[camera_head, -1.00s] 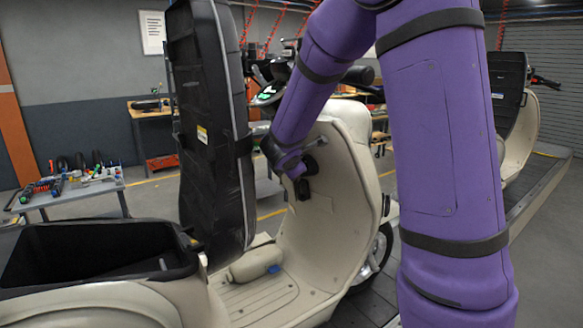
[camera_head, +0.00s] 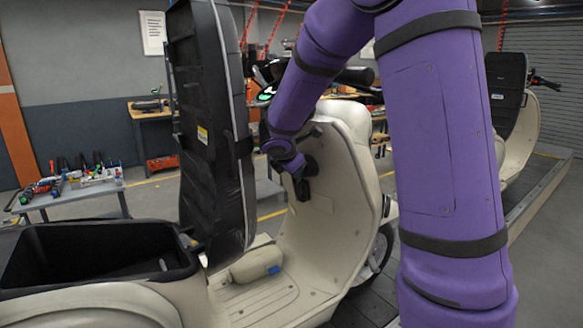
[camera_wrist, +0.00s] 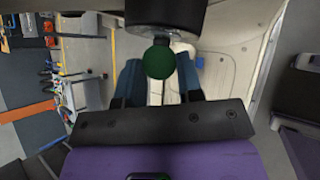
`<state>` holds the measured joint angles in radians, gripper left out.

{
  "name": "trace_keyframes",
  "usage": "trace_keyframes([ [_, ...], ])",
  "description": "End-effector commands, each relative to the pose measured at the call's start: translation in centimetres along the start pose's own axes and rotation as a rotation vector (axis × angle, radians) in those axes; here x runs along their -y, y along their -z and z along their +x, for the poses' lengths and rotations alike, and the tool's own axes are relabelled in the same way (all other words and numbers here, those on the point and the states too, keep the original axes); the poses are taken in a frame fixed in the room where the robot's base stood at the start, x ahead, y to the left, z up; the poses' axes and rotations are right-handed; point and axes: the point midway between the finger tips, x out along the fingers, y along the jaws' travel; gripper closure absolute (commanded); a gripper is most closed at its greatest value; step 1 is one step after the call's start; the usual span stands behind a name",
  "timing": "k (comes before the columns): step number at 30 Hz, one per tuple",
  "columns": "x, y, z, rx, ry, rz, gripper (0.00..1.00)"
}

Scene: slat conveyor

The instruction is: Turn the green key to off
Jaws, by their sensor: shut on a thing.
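The green key (camera_wrist: 160,62) shows its round head in the wrist view, between the two blue fingers of my gripper (camera_wrist: 160,74). My gripper is shut on it. The key sits at the black cylindrical lock housing (camera_wrist: 165,14), at the top of that view. The key's shaft and the marks around the lock are hidden, so its exact angle cannot be told. In the head view my gripper (camera_head: 303,168) is at the inner face of the cream scooter's front shield (camera_head: 340,190). The key is hidden there.
The scooter's black seat (camera_head: 205,130) stands upright left of my arm, above an open black storage bin (camera_head: 90,262). A tool table (camera_head: 75,196) is at the left. Another scooter (camera_head: 515,140) stands at the right on the conveyor.

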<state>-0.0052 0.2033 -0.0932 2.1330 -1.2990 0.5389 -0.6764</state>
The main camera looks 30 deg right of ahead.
Motion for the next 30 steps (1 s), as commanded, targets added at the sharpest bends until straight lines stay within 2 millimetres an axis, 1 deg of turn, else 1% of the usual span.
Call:
trace_keyframes([
  [5,-0.01,-0.10,0.03,-0.001,0.012,-0.009,0.83],
  [18,-0.25,-0.17,0.02,-0.058,0.167,-0.147,0.83],
  [30,-0.28,-0.14,0.03,-0.066,0.187,-0.167,0.83],
])
